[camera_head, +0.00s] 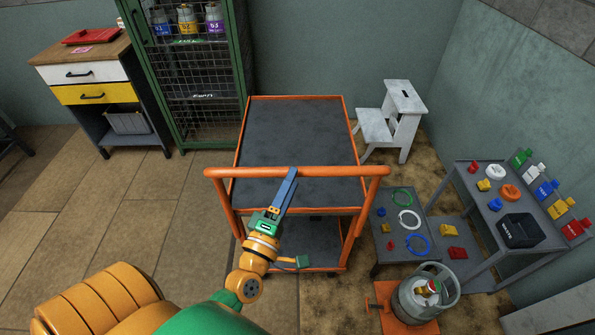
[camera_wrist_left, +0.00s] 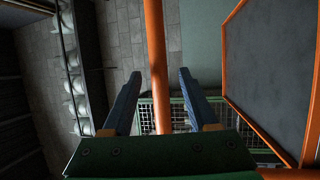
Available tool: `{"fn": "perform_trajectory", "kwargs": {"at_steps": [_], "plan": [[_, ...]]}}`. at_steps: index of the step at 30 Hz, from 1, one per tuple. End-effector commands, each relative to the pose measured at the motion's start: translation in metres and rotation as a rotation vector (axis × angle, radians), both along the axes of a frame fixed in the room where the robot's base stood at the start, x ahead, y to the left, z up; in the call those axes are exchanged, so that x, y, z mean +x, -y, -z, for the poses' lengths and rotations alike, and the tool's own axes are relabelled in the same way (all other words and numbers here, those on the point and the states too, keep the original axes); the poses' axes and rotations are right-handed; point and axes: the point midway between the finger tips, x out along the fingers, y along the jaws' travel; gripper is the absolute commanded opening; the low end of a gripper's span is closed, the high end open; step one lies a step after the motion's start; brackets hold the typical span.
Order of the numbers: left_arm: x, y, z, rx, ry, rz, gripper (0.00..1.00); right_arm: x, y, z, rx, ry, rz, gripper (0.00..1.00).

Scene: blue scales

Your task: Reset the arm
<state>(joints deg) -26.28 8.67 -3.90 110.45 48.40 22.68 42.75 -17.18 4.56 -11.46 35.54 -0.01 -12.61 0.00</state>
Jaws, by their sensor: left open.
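My left gripper (camera_head: 290,177) is open, with its blue fingers at the orange handle bar (camera_head: 235,172) of a cart. In the left wrist view the two fingers (camera_wrist_left: 158,75) stand apart, and the orange bar (camera_wrist_left: 154,50) shows in the gap between them. Nothing is gripped; I cannot tell whether the bar lies between the fingers or beyond them. The cart's dark grey top (camera_head: 300,125) is empty. My right gripper is in neither view.
A green mesh cabinet (camera_head: 205,100) and a drawer unit (camera_head: 90,75) stand at the back left. A white step stool (camera_head: 404,97) is at right. Shelves with coloured items (camera_head: 520,230) and a gas cylinder (camera_head: 425,295) stand at lower right. The left floor is clear.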

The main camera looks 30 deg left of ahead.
Motion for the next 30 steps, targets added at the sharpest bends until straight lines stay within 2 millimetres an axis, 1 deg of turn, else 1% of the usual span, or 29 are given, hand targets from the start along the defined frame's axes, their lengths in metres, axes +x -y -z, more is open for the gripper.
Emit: {"fn": "perform_trajectory", "kwargs": {"at_steps": [3, 13, 14, 16, 17, 19, 20, 21, 22, 24, 26, 27, 29, 30], "plan": [[-0.005, 0.001, 0.001, -0.001, 0.000, 0.001, 0.59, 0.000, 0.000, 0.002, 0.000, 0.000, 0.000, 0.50], [-0.005, 0.001, 0.000, 0.000, 0.000, 0.001, 0.59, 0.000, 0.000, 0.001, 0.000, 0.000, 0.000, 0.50], [-0.005, 0.002, 0.000, 0.004, -0.002, 0.004, 0.59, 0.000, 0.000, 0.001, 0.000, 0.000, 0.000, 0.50], [-0.003, 0.013, 0.003, 0.050, -0.034, 0.047, 0.59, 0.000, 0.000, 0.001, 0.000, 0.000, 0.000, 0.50], [-0.001, 0.024, 0.005, 0.093, -0.065, 0.087, 0.59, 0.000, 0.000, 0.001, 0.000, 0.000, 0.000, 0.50], [-0.001, 0.059, 0.019, 0.266, -0.176, 0.227, 0.59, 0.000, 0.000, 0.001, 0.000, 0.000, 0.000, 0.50], [-0.005, 0.076, 0.029, 0.369, -0.240, 0.300, 0.59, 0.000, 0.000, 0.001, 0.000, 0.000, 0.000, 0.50], [-0.012, 0.093, 0.043, 0.510, -0.324, 0.394, 0.59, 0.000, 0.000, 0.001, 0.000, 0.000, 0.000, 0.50], [-0.019, 0.103, 0.055, 0.609, -0.386, 0.455, 0.59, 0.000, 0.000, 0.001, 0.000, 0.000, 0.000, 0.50], [-0.038, 0.113, 0.079, 0.808, -0.515, 0.574, 0.59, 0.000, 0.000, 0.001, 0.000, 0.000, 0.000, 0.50], [-0.055, 0.114, 0.096, 0.947, -0.615, 0.657, 0.59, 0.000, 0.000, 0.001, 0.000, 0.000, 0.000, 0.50], [-0.067, 0.112, 0.106, 1.030, -0.680, 0.707, 0.59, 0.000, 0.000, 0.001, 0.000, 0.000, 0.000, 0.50], [-0.084, 0.105, 0.118, 1.138, -0.772, 0.772, 0.59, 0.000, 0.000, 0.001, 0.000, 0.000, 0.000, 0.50], [-0.096, 0.100, 0.125, 1.202, -0.833, 0.813, 0.59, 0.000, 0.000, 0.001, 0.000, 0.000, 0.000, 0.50]]}}
